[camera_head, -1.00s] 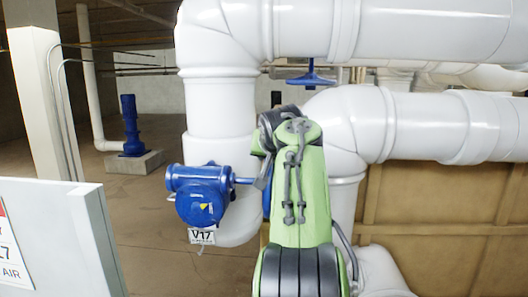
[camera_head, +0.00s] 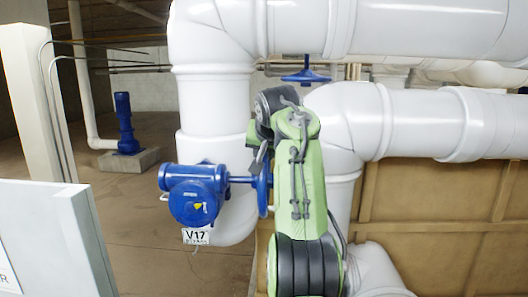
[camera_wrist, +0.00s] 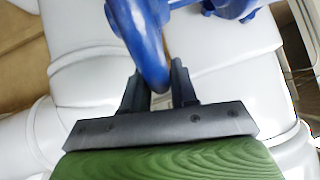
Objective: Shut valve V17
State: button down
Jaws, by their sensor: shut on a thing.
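Valve V17 is a blue valve body (camera_head: 192,190) on a vertical white pipe, left of my arm in the head view. A white tag (camera_head: 197,236) below it reads V17. A blue shaft runs right from the body to a blue handwheel (camera_head: 263,187), seen edge-on and partly hidden by my green arm. In the wrist view the handwheel's rim (camera_wrist: 150,55) comes down between the dark fingers of my gripper (camera_wrist: 160,88). My gripper is shut on this rim. In the head view my gripper is hidden behind the arm.
Large white pipes (camera_head: 430,125) cross above and right of my arm. Another blue handwheel (camera_head: 305,76) hangs higher up. A white panel (camera_head: 50,240) stands at the front left. A blue pump (camera_head: 125,122) stands on a block farther back. Open floor lies at the left.

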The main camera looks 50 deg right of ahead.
jog(key=shift+r, duration=0.1)
jog(key=c, duration=1.3)
grip_release()
jog(key=o, duration=0.4)
jog(key=shift+d, duration=0.2)
jog(key=v, duration=0.7)
jog(key=shift+s+a, duration=0.15)
jog(key=shift+a, duration=0.1)
jog(key=shift+d, duration=0.1)
